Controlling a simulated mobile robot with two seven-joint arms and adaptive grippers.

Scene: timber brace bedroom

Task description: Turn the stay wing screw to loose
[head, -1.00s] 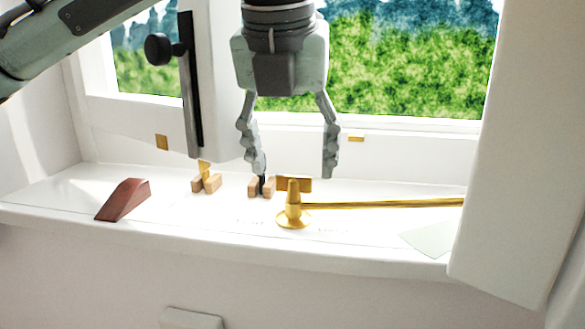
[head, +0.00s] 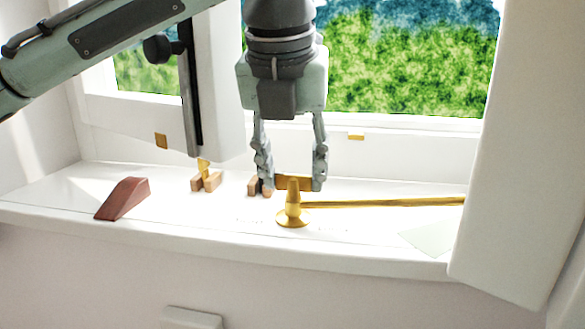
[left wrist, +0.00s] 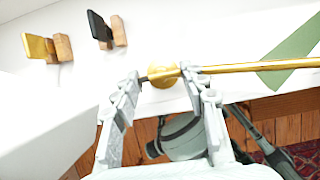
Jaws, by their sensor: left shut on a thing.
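The brass stay (head: 400,203) is a long rod on the white sill, ending at an upright brass cone (head: 293,200) on a round base. In the left wrist view, the fingers (left wrist: 164,78) stand on both sides of the round brass head (left wrist: 163,75); the rod runs off right. The cone hides part of the wing piece. My right gripper is not seen.
On the sill (head: 350,230) stand a red-brown wedge (head: 122,199), wooden blocks with a brass tab (head: 204,168), and wooden blocks with a dark tab (head: 253,187) close to my left finger. A pale green sheet (head: 430,238) lies right. A white panel (head: 520,150) borders the right.

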